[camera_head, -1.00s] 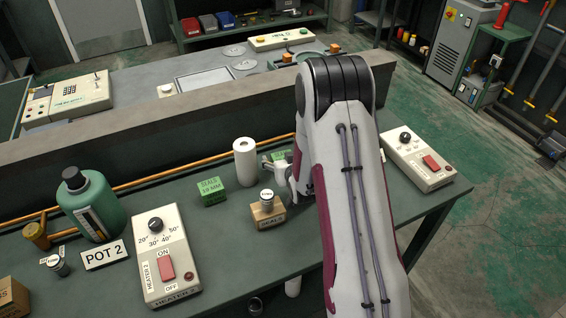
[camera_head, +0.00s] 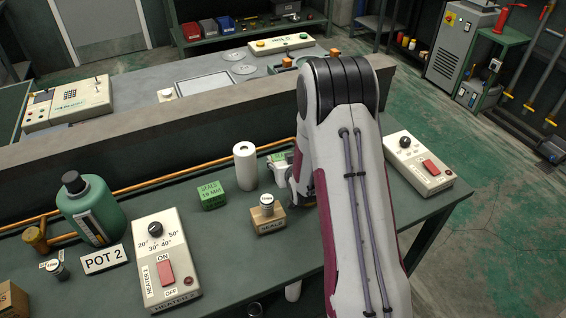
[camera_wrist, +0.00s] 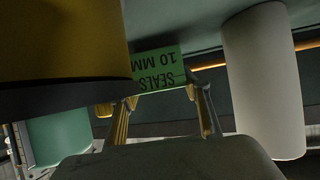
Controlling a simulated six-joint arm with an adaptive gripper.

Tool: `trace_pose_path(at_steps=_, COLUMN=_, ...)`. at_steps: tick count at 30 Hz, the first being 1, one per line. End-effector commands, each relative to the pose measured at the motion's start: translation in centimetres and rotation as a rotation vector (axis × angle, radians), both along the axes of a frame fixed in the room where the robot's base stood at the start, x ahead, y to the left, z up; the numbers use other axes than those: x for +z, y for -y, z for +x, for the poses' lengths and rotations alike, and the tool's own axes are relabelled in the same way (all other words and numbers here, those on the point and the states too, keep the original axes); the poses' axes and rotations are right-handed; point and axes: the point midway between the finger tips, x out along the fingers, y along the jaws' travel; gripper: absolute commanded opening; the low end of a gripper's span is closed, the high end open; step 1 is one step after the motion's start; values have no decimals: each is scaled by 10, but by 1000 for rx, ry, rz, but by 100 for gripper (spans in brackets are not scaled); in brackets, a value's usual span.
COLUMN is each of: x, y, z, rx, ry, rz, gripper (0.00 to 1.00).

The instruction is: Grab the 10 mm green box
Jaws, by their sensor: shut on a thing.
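The green box marked "SEALS 10 MM" (camera_wrist: 158,66) shows upside down in the wrist view, between the tips of my gripper (camera_wrist: 160,99). My gripper is shut on it. In the head view, the box (camera_head: 277,158) is partly hidden beside my gripper (camera_head: 282,174), just right of the white roll. Whether it touches the table is hard to tell. A second green box (camera_head: 211,195) with a "SEALS" label stands left of the roll, clear of my gripper.
The white roll (camera_head: 245,166) stands close to my gripper and also shows in the wrist view (camera_wrist: 264,80). A wooden "SEALS" block (camera_head: 268,219) with a capped item stands in front. Heater boxes stand left (camera_head: 166,262) and right (camera_head: 418,162). A low wall (camera_head: 120,142) runs behind.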

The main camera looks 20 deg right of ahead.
Motion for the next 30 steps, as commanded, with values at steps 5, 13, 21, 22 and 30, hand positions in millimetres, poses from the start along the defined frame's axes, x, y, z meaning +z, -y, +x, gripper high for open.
trace_pose_path(at_steps=5, x=18, y=0, z=0, rx=0, ry=3, rz=-1, gripper=25)
trace_pose_path(at_steps=13, x=50, y=0, z=1, rx=0, ry=4, rz=0, gripper=25)
trace_pose_path(at_steps=21, x=76, y=0, z=0, rx=1, ry=2, rz=0, gripper=25)
trace_pose_path(at_steps=22, x=78, y=0, z=0, rx=1, ry=1, rz=0, gripper=25)
trace_pose_path(at_steps=30, x=87, y=0, z=0, rx=1, ry=1, rz=0, gripper=25)
